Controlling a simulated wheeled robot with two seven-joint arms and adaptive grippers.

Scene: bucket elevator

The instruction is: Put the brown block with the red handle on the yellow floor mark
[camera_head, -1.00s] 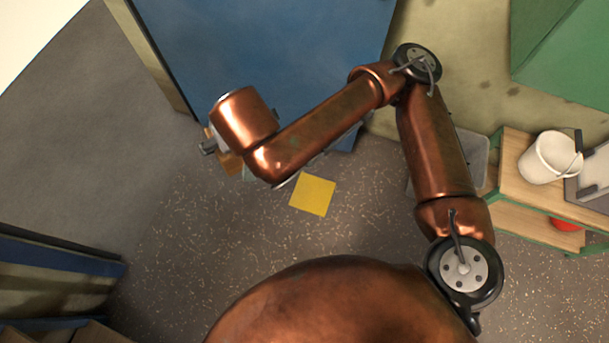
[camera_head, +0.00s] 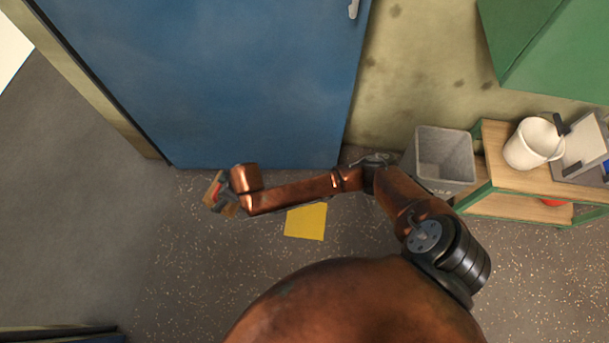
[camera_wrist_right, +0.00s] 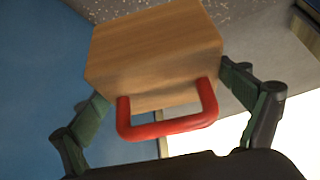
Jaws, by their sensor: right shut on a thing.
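The brown block (camera_wrist_right: 152,50) with its red handle (camera_wrist_right: 168,122) is between the fingers of my right gripper (camera_wrist_right: 165,92), which is shut on it. The handle faces the wrist camera. In the head view the block (camera_head: 211,186) and right gripper (camera_head: 219,196) are small and partly hidden by my wrist. The yellow floor mark (camera_head: 306,222) lies flat on the dark floor, right of the gripper and block. My right forearm passes over its upper edge. My left gripper is not in view.
A large blue door (camera_head: 210,80) stands behind the arm. A grey bin (camera_head: 444,158) and a wooden shelf (camera_head: 495,178) with a white bucket (camera_head: 533,145) are at the right. The speckled floor left of the mark is clear.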

